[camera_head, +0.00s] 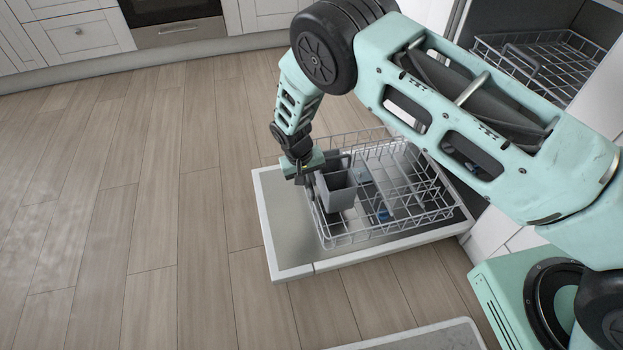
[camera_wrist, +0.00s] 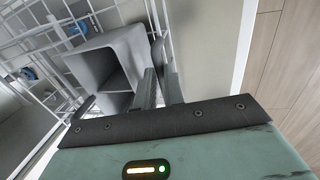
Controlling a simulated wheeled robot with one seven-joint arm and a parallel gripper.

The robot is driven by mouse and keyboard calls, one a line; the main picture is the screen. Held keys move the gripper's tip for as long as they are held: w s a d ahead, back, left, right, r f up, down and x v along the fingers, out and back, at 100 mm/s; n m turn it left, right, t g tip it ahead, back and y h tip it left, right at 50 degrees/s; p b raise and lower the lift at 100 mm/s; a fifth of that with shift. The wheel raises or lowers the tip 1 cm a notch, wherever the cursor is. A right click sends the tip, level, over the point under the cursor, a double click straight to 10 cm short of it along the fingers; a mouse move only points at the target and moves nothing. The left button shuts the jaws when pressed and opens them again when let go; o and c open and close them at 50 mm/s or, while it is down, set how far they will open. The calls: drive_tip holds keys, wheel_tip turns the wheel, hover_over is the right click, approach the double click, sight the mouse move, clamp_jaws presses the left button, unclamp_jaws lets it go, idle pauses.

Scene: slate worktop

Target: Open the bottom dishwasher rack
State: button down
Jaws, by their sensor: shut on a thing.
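The bottom dishwasher rack (camera_head: 425,216), a white wire basket, sits pulled out over the lowered dishwasher door (camera_head: 279,225). A grey cutlery basket (camera_head: 338,194) stands at the rack's front; it also shows in the wrist view (camera_wrist: 95,65). My gripper (camera_head: 306,178) is at the rack's front edge, beside the cutlery basket. In the wrist view my gripper (camera_wrist: 161,85) has its two fingers close together around a grey part at the rack's front, apparently its handle (camera_wrist: 158,48). The exact contact is partly hidden by the fingers.
The upper rack (camera_head: 540,62) is inside the dishwasher at the top right, with a dark handle. The wooden floor (camera_head: 150,200) to the left is clear. White cabinets (camera_head: 78,38) and an oven (camera_head: 170,12) stand at the back. A pale surface edge (camera_head: 425,338) shows at the bottom.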

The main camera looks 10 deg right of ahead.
drive_tip(key=c, duration=1.5)
unclamp_jaws()
drive_tip(key=shift+s+a+r+p, duration=0.1)
drive_tip(key=shift+a+r+p, duration=0.55)
drive_tip(key=shift+r, duration=2.2)
drive_tip(key=shift+a+r+p, duration=0.45)
drive_tip(key=shift+r+p, duration=0.35)
drive_tip(key=shift+r, duration=2)
drive_tip(key=shift+s+a+r+p, duration=0.1)
drive_tip(key=shift+a+r+p, duration=0.55)
drive_tip(key=shift+r, duration=2.2)
drive_tip(key=shift+d, duration=0.1)
